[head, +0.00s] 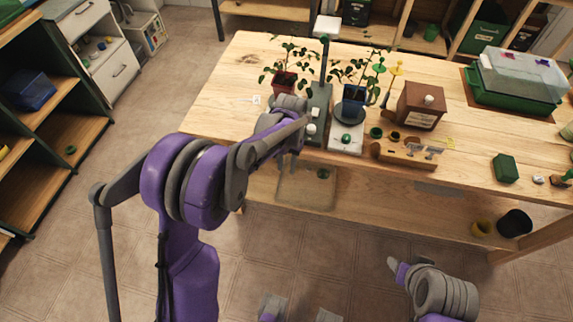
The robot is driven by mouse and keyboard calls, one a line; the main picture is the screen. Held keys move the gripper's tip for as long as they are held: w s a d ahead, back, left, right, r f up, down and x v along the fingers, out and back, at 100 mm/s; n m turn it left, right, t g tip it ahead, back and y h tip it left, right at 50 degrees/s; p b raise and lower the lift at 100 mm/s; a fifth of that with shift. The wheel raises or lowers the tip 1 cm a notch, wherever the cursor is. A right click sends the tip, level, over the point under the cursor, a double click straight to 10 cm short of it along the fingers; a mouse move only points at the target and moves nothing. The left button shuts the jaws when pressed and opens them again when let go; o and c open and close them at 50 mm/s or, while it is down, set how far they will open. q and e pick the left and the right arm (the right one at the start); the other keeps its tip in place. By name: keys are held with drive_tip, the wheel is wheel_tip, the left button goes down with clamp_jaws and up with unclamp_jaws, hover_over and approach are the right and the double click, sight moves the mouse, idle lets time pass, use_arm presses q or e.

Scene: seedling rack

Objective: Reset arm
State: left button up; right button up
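My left arm comes in from the left, and its gripper end (291,106) is at the near edge of the wooden workbench (225,85), close to a reddish plant pot (285,82). Grey and purple parts of my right arm show low at the right, in front of the bench. I cannot make out a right gripper there.
A dark stand (318,105), a blue plant pot (353,95), a brown box (421,104) and a green propagator with a clear lid (515,85) stand on the bench. Shelves (60,135) stand at the left. The floor (165,65) between is clear.

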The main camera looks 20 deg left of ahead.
use_arm(q)
drive_tip(key=s+r+t+p, duration=0.1)
drive_tip(key=s+r+t, duration=0.2)
drive_tip(key=s+r, duration=0.75)
drive_tip(key=s+r+t+p, duration=0.1)
drive_tip(key=s+r+t, duration=0.1)
drive_tip(key=s, duration=0.9)
drive_tip(key=shift+d+r+t+p, duration=0.15)
drive_tip(key=shift+r+t+p, duration=0.15)
drive_tip(key=shift+t, duration=0.6)
